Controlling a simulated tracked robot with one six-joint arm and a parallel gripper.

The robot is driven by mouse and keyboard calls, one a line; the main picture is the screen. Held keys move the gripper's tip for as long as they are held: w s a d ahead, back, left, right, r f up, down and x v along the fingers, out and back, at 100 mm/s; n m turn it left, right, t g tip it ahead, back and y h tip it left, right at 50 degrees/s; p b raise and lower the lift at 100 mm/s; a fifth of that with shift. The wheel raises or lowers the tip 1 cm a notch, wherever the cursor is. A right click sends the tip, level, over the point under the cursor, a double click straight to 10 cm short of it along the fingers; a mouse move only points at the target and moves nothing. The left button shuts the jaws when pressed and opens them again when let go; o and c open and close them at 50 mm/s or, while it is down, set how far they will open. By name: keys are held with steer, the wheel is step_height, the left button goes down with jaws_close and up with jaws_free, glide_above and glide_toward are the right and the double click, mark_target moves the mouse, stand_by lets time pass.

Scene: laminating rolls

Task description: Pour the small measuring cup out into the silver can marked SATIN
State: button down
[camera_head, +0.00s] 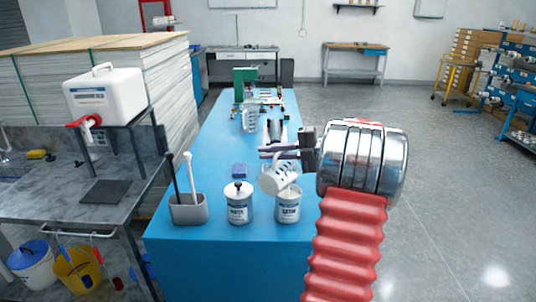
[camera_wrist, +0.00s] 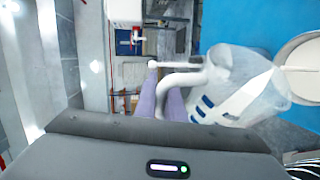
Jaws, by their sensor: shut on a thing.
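My gripper (camera_head: 264,152) is shut on the handle of the small measuring cup (camera_head: 274,180), a clear cup with blue marks. The cup is tilted, above the open mouth of the right-hand silver can (camera_head: 288,208), whose small label appears to read SATIN. In the wrist view the cup (camera_wrist: 235,92) lies sideways in the picture, with its handle between the purple fingers (camera_wrist: 168,104). Its rim is near the pale round can top (camera_wrist: 305,62) at the right edge.
A second silver can (camera_head: 238,208) with a knobbed lid stands to the left. A grey holder (camera_head: 188,210) with two upright tools is further left.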

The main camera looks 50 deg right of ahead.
steer(key=shift+d, duration=0.15)
steer(key=shift+w+d+r+m+t+y, duration=0.15)
steer(key=shift+d+r+m, duration=0.1)
steer(key=shift+d+m, duration=0.15)
steer(key=shift+s+d+r+m+t+y, duration=0.1)
steer(key=shift+d+r+m+t+y, duration=0.15)
steer(key=shift+d, duration=0.2)
stand_by(0.8)
steer(key=shift+w+d, duration=0.1)
steer(key=shift+d, duration=0.1)
steer(key=shift+d+r+m, duration=0.15)
steer(key=shift+d+m, duration=0.6)
steer(key=shift+d, duration=0.1)
steer(key=shift+a+r, duration=0.1)
steer(key=shift+r, duration=0.05)
stand_by(3.2)
steer(key=shift+a, duration=0.15)
steer(key=shift+a+r+n+g+h, duration=0.15)
steer(key=shift+a+n+g+h, duration=0.15)
steer(key=shift+a+n, duration=1.05)
steer(key=shift+a, duration=0.15)
